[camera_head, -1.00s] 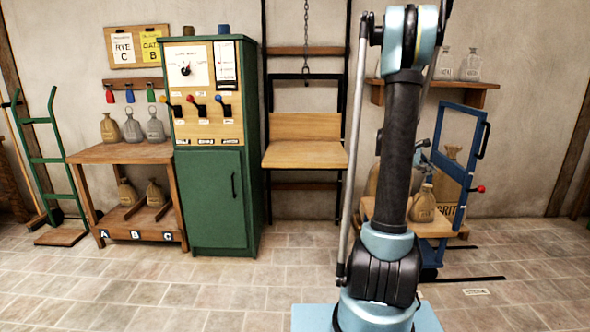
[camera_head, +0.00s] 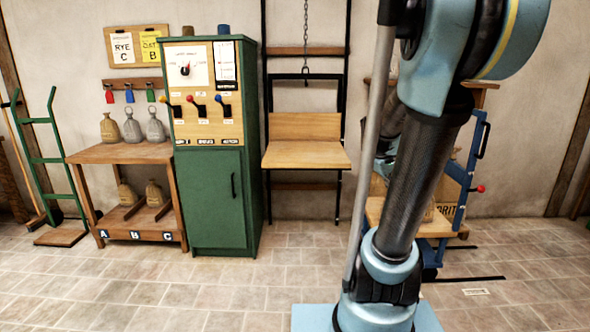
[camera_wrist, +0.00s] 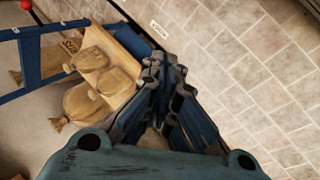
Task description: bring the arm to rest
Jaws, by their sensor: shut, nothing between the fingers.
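My arm rises at the right of the head view, its dark upright link leaning to the right and its big blue-grey elbow close to the camera at the top right. My gripper (camera_wrist: 164,72) shows in the wrist view with its fingers together and nothing between them. It points down past the edge of a blue cart, over the tiled floor. In the head view the gripper is mostly hidden behind my own arm.
The blue cart (camera_head: 481,150) stands behind my arm; several sacks (camera_wrist: 92,98) lie beside my gripper in the wrist view. A green cabinet (camera_head: 216,200), workbench (camera_head: 110,153) and hanging wooden platform (camera_head: 305,156) stand left. The floor (camera_head: 200,290) in front is clear.

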